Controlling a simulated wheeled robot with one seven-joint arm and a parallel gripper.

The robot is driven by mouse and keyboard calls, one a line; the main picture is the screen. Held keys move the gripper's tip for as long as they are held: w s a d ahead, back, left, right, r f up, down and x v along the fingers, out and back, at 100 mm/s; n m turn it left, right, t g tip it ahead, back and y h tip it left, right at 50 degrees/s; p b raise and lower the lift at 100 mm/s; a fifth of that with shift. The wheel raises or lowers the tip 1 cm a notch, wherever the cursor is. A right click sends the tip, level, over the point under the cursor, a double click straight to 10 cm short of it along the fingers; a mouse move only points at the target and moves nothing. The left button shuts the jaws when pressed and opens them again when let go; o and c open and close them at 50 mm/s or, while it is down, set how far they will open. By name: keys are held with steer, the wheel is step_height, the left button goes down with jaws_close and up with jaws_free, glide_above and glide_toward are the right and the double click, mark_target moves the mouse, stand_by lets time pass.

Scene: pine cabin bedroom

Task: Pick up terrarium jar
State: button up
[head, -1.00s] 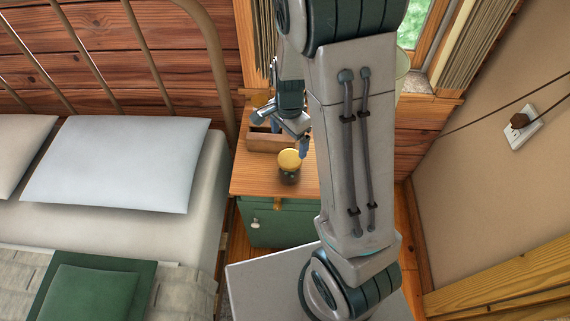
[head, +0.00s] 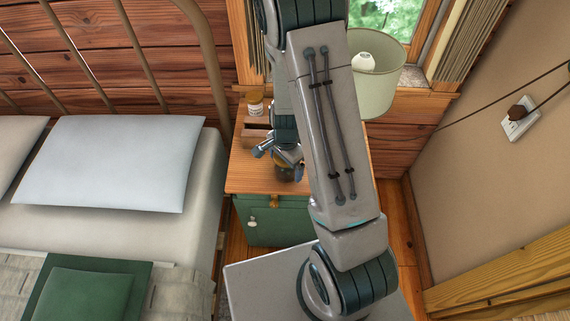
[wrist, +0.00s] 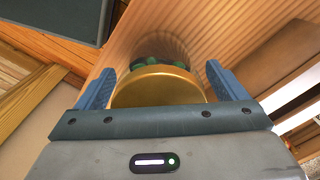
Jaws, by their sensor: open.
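The terrarium jar (wrist: 158,87) has a round golden lid and a glass body with green and dark contents. In the wrist view its lid sits between the two blue fingers of my gripper (wrist: 160,72), with a finger on each side. My gripper is open, and I cannot tell whether either finger touches the jar. In the head view the jar (head: 284,173) stands on the wooden top of the green nightstand (head: 242,178). My gripper (head: 277,157) is over it there and hides most of the lid.
A pale green lamp (head: 378,85) stands at the back right, partly behind my arm. The bed with a white pillow (head: 110,165) is on the left.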

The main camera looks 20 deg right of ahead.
steer(key=shift+w, duration=0.1)
steer(key=c, duration=1.4)
steer(key=shift+o, duration=0.2)
steer(key=shift+r, duration=0.1)
